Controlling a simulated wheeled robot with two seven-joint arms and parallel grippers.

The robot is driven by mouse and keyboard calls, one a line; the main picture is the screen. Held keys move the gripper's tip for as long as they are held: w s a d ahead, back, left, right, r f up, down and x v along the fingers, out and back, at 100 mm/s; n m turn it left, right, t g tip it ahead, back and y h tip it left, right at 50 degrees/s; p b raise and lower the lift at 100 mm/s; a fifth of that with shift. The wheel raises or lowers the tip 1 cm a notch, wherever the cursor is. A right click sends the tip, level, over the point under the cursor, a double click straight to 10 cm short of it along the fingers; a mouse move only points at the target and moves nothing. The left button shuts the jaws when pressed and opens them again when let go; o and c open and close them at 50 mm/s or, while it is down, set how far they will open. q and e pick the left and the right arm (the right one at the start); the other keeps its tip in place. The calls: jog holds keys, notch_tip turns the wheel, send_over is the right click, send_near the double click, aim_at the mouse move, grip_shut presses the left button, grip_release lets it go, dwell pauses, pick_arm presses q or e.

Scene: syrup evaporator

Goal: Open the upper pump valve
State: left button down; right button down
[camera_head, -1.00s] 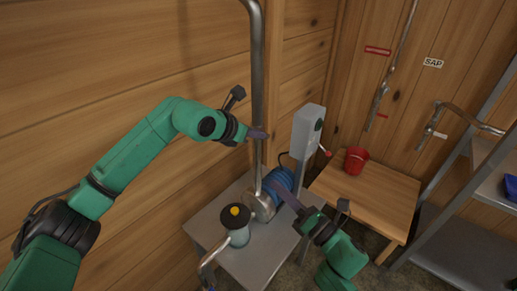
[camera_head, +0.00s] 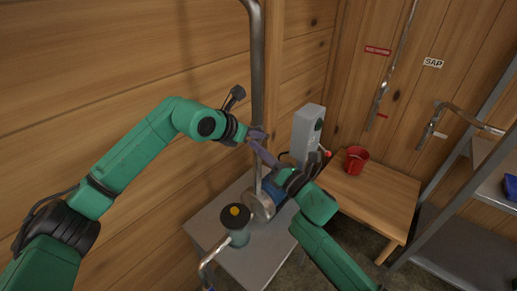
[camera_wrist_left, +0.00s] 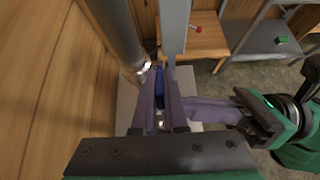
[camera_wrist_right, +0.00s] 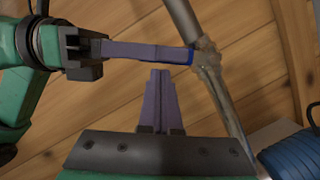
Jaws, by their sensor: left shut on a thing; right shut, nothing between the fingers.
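The upper valve fitting (camera_wrist_right: 207,58) sits on the metal riser pipe (camera_head: 258,80), with a blue handle piece (camera_wrist_right: 189,62) beside it in the right wrist view. My left gripper (camera_head: 264,134) is shut on this blue handle at the pipe; its fingers hide most of it. My right gripper (camera_wrist_right: 160,75) is shut and empty. Its fingertips are just below the left fingers and left of the pipe in the right wrist view. In the head view the valve is hidden behind the fingers. The blue pump (camera_head: 268,193) stands below at the pipe's foot.
A grey-green canister with a yellow top (camera_head: 235,212) stands on the metal table (camera_head: 255,265). A red bucket (camera_head: 356,160) is on the wooden table (camera_head: 385,200). The plank wall is close behind the pipe.

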jog(key=shift+w+d+r, duration=0.25)
jog(key=shift+w+r, duration=0.05)
jog(key=shift+r, duration=0.35)
pick_arm(q)
jog(key=c, duration=1)
grip_release()
jog(key=shift+o, duration=0.2)
pick_arm(e)
jog(key=shift+f, duration=0.15)
